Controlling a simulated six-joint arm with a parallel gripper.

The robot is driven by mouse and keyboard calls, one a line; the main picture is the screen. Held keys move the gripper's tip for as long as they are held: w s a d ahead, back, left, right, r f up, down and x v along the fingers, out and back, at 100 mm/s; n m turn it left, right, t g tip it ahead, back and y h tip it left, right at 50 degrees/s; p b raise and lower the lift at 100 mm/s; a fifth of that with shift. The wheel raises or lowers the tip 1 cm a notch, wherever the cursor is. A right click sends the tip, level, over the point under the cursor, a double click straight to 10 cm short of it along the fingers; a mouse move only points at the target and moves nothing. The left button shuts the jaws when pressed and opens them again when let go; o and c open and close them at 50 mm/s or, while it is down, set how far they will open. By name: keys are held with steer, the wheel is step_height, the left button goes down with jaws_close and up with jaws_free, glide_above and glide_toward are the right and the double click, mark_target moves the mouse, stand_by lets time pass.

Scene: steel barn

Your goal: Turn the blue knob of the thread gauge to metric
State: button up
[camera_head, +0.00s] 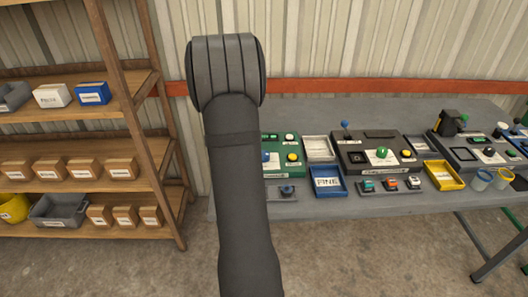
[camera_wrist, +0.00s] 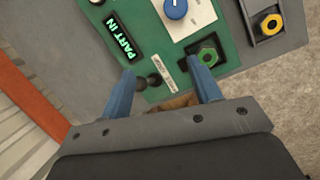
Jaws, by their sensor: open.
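A green device (camera_wrist: 228,40), which I take to be the thread gauge, fills the upper middle of the wrist view. Its blue knob (camera_wrist: 175,9) sits on a white plate (camera_wrist: 196,18) at the top edge, partly cut off; which marking it points to cannot be read. A lit "PART IN" display (camera_wrist: 123,40) and a green nut-shaped part (camera_wrist: 208,55) are on the device. My gripper (camera_wrist: 160,66) is open and empty, with the knob beyond its fingertips. In the head view the green device (camera_head: 285,140) is partly hidden by my arm, which also hides my gripper.
A grey tray with a yellow nut (camera_wrist: 271,24) lies beside the device. On the bench, a blue "FINE" bin (camera_head: 327,181), a black device (camera_head: 378,150) and a yellow tray (camera_head: 444,175) stand to the right. Wooden shelves (camera_head: 85,125) with boxes stand left.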

steer(key=s+d+r+m+y, duration=0.3)
steer(key=s+d+r+m, duration=0.1)
steer(key=d+r, duration=0.2)
steer(key=shift+g, duration=0.3)
step_height(320, 180, down, 17)
steer(key=shift+d+f, duration=0.15)
steer(key=shift+c, duration=0.3)
steer(key=c, duration=0.9)
